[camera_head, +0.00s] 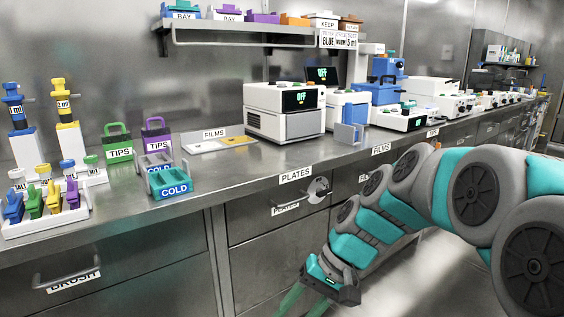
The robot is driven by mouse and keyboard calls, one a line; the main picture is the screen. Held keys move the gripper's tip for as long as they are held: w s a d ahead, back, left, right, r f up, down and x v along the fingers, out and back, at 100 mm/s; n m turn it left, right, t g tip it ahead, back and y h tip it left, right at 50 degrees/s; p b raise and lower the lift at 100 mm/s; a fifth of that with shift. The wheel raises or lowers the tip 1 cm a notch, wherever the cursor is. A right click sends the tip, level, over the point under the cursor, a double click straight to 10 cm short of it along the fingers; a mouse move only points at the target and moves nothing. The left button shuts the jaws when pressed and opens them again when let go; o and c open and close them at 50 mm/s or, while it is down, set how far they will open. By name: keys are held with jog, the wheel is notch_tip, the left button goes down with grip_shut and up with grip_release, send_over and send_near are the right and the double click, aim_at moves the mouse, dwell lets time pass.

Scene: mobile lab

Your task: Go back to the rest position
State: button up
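My arm, grey and teal, comes in from the right edge and reaches down and left in front of the counter's drawers. My gripper (306,302) hangs at the bottom middle, below the counter's front edge and apart from the drawers. Its two green fingers point down and left with a gap between them. Their tips are cut off by the bottom of the picture. I see nothing held in the part that shows.
The steel counter (245,172) runs along the wall. A shelf (235,28) hangs above. Open floor (405,285) lies below my arm.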

jog(key=s+d+f+h, duration=0.3)
jog(key=s+d, duration=0.3)
jog(key=s, duration=0.4)
jog(key=s+d+f+h, duration=0.3)
jog(key=s+d, duration=0.4)
jog(key=s, duration=0.2)
jog(key=shift+s+f+n+h, duration=0.3)
jog(key=shift+s+n, duration=0.1)
